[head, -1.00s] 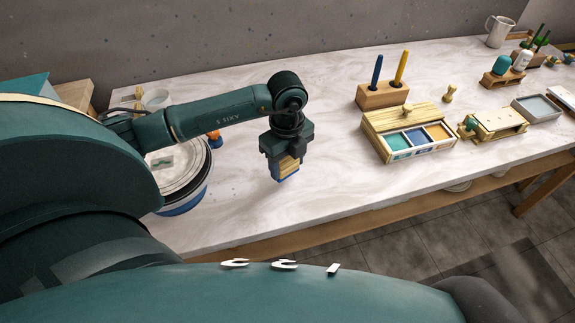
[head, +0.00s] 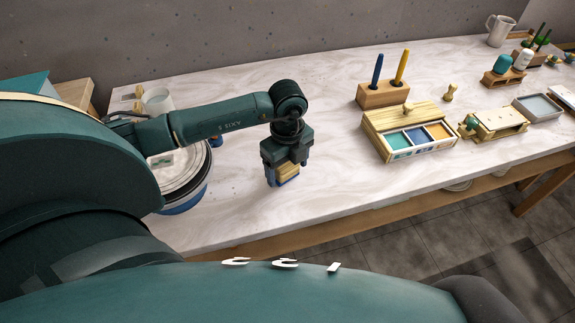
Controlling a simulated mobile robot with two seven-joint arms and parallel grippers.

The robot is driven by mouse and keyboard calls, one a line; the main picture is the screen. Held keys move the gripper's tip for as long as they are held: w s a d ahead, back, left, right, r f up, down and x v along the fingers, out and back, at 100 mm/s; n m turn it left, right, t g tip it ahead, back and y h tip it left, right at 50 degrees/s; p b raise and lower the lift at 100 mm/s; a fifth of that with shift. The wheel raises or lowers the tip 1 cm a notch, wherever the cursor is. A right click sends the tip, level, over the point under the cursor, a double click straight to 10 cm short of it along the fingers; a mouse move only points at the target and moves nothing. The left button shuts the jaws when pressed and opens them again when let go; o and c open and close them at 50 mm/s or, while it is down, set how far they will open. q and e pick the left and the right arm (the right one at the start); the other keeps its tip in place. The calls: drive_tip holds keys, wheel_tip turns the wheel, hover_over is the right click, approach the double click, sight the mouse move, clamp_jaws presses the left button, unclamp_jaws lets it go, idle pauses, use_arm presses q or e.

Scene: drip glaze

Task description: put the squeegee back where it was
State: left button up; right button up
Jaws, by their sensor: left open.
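The squeegee, a small light-wood block with blue at its lower edge (head: 289,171), is at the front middle of the marble table. My left gripper (head: 284,180) points down over it from above. Its fingers are open on either side of the wooden block, which sits between them. The block's lower edge seems to be at or close to the tabletop; I cannot tell if it touches. The fingers and gripper body hide part of it. My right gripper is not in view.
A wooden box with teal, blue and orange compartments (head: 445,145) stands to the right. Behind it is a wooden block (head: 384,97) holding a blue and a yellow tool. A round wheel with a blue base (head: 185,205) is at left. The marble between is clear.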

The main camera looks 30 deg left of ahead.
sight(287, 165)
use_arm(q)
drive_tip(key=shift+r, duration=0.7)
wheel_tip(287, 165, up, 11)
drive_tip(key=shift+b, duration=0.35)
